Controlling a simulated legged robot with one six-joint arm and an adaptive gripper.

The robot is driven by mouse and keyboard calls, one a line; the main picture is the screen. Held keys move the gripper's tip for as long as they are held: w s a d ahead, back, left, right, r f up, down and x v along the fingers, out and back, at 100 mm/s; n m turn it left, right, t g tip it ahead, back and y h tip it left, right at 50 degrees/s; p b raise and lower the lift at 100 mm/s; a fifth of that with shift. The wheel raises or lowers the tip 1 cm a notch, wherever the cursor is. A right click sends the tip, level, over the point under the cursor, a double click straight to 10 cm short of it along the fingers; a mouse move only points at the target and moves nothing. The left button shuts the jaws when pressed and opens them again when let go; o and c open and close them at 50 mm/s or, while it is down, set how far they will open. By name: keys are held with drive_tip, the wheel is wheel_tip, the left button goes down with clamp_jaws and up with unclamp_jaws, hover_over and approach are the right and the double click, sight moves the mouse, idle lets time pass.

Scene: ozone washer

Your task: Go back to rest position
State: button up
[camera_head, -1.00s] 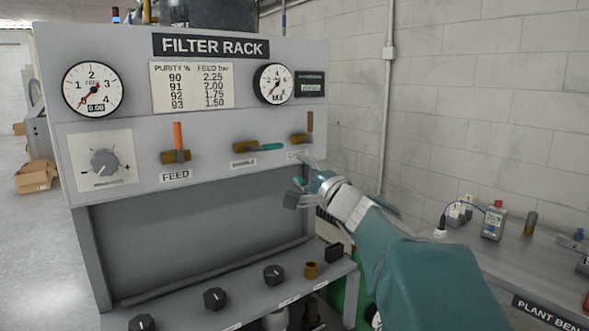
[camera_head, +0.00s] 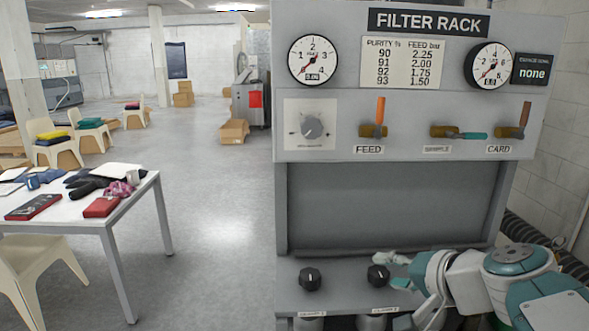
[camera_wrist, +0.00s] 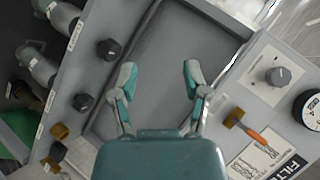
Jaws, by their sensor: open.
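My gripper (camera_wrist: 158,78) is open and empty in the wrist view, its two fingers apart over the grey recessed panel of the filter rack. In the head view my gripper (camera_head: 398,288) is low at the right, in front of the rack's lower shelf, partly hidden by my own arm. The filter rack (camera_head: 455,100) stands at the right with its sign on top. Its feed valve (camera_head: 378,118) has an orange handle pointing up. The sample valve (camera_head: 458,132) has a teal handle lying sideways. The card valve (camera_head: 515,125) has a brown handle pointing up.
Black knobs (camera_head: 310,279) sit on the rack's lower shelf close to my gripper. A white table (camera_head: 135,208) with red boxes and dark gloves stands at the left, a chair (camera_head: 35,270) before it. The floor (camera_head: 225,200) between table and rack is clear.

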drive_tip(key=s+f+n+g+h, duration=0.4)
drive_tip(key=s+f+n+h, duration=0.2)
drive_tip(key=s+f, duration=0.5)
drive_tip(key=s+n, duration=0.1)
drive_tip(key=s, duration=0.2)
drive_tip(key=shift+f+g, duration=0.15)
drive_tip(key=shift+g, duration=0.25)
